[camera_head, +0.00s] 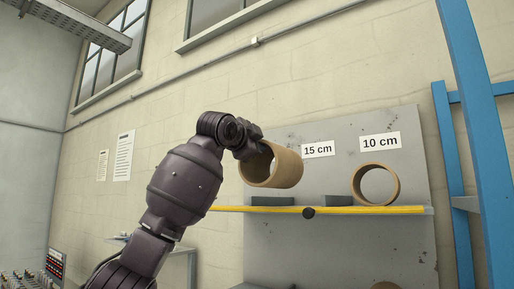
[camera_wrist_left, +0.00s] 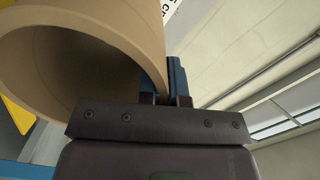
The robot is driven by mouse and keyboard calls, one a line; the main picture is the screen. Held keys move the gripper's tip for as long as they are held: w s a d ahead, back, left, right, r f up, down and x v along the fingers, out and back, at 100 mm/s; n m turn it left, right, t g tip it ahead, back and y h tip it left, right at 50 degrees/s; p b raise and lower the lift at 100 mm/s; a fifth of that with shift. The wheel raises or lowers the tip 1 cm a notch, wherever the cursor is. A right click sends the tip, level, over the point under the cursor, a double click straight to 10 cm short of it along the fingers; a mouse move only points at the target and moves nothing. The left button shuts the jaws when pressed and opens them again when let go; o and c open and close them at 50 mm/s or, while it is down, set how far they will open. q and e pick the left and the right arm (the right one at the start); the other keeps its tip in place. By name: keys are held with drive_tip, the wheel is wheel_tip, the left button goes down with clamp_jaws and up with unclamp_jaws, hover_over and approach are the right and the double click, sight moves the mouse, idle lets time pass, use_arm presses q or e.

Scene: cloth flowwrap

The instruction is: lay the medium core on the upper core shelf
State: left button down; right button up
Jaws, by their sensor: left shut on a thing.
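A brown cardboard core (camera_head: 289,168) is held by its wall in my left gripper (camera_head: 253,148), which is shut on it. The core hangs in front of the grey panel, left of the 15 cm label (camera_head: 318,149), and appears above the yellow-edged upper core shelf (camera_head: 370,210). In the left wrist view the core (camera_wrist_left: 135,30) fills the upper left, its wall between the blue fingers (camera_wrist_left: 177,82). A narrower core (camera_head: 391,184) rests on the shelf's right part, under the 10 cm label (camera_head: 380,142). My right gripper is not in view.
Dark blocks (camera_head: 271,201) (camera_head: 339,200) sit on the shelf, with room between them. A dark round knob (camera_head: 308,213) is on the yellow edge. A blue post (camera_head: 478,140) stands at the right. Part of another core (camera_head: 385,286) shows at the bottom.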

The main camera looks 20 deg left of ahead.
use_arm(q)
drive_tip(key=shift+s, duration=0.15)
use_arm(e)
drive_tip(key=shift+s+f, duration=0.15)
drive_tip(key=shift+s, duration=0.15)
